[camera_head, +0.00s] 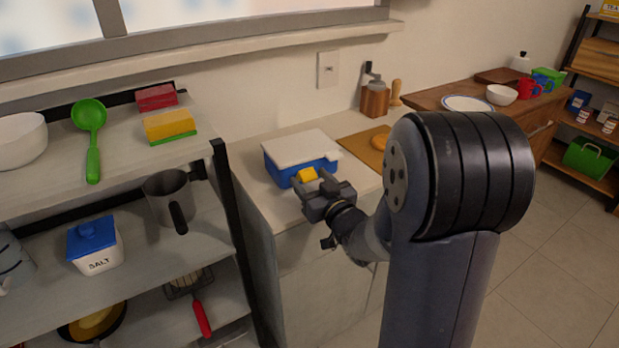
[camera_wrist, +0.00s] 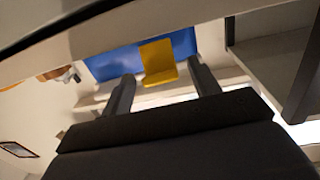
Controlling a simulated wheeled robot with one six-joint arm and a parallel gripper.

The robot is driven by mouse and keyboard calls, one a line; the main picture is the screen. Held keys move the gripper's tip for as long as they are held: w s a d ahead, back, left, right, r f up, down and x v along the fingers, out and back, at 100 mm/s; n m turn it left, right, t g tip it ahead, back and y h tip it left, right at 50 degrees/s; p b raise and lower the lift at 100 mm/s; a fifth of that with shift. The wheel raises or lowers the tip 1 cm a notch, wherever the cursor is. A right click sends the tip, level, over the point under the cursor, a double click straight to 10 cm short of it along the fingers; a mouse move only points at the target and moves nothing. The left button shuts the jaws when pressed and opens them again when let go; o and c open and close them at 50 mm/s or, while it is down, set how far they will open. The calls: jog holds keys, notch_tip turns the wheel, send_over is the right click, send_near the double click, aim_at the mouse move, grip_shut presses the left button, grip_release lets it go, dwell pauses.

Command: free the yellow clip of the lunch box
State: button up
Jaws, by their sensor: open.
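The lunch box (camera_head: 284,172) is a blue box with a white lid (camera_head: 301,145). It stands on the counter in the head view. Its yellow clip (camera_head: 307,174) is on the side facing my gripper. My gripper (camera_head: 313,182) is open right in front of the clip. In the wrist view the yellow clip (camera_wrist: 158,60) shows against the blue wall (camera_wrist: 112,64), between and beyond the two fingers of my gripper (camera_wrist: 163,85). I cannot tell whether the fingers touch the clip.
A shelf at left holds a grey mug (camera_head: 168,197), a salt box (camera_head: 97,250) and a green ladle (camera_head: 90,130). The shelf's dark post (camera_head: 232,215) stands left of the counter.

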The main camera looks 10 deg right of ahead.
jog(key=shift+w+a, duration=0.1)
jog(key=shift+w, duration=0.4)
jog(key=c, duration=1)
jog(key=shift+f+b, duration=0.4)
jog(key=shift+b, duration=0.75)
jog(key=shift+s+f+t+b, duration=0.15)
jog(key=shift+t+b, duration=0.35)
jog(key=shift+b, duration=0.6)
jog(key=b, duration=0.2)
jog(key=t+b, duration=0.1)
jog(key=b, duration=0.2)
jog(key=shift+s+f+t+y, duration=0.1)
jog(key=shift+f+t+y, duration=0.1)
jog(key=shift+t+y, duration=0.1)
jog(key=shift+r+b, duration=0.1)
jog(key=shift+b, duration=0.55)
